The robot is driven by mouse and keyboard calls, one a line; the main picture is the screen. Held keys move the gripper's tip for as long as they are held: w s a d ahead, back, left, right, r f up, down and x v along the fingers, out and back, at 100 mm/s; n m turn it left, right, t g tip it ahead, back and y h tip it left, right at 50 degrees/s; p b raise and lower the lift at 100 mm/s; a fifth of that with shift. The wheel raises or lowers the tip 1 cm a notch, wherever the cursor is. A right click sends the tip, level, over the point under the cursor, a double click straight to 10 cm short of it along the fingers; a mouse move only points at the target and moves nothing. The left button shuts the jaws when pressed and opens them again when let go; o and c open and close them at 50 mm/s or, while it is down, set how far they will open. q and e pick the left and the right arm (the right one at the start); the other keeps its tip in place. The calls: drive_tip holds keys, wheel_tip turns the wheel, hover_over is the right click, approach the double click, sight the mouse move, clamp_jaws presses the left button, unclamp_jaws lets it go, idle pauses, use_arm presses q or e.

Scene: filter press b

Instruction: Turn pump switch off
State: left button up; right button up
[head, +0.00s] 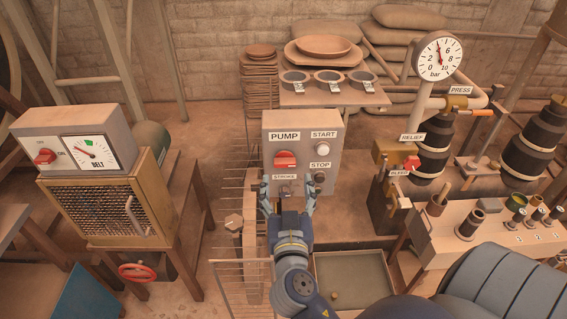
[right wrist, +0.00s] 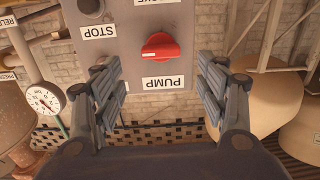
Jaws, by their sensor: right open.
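The grey pump panel (head: 330,137) stands upright in the middle of the head view. Its red pump switch (head: 285,160) sits under the PUMP label, and its handle looks roughly horizontal. A white START button (head: 322,147) and a dark STOP button (head: 319,178) are to its right. My right gripper (head: 288,190) is open and empty in front of the panel, below the switch. In the right wrist view, the red switch (right wrist: 160,47) shows upside down, beyond and between the spread fingers (right wrist: 158,88), apart from them. My left gripper is not in view.
A belt box (head: 88,148) with its own red switch (head: 44,157) stands left. A shelf with three cups (head: 327,77) is above the panel. A shallow tray (head: 352,255) lies below.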

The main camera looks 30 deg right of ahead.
sight(285, 165)
drive_tip(key=p+x, duration=0.1)
drive_tip(key=x, duration=0.5)
drive_tip(key=shift+a+r+p, duration=0.1)
drive_tip(key=shift+a+p, duration=0.05)
drive_tip(key=shift+p, duration=0.2)
drive_tip(key=shift+w+d, duration=0.25)
drive_tip(key=shift+w, duration=0.15)
drive_tip(key=c, duration=1.1)
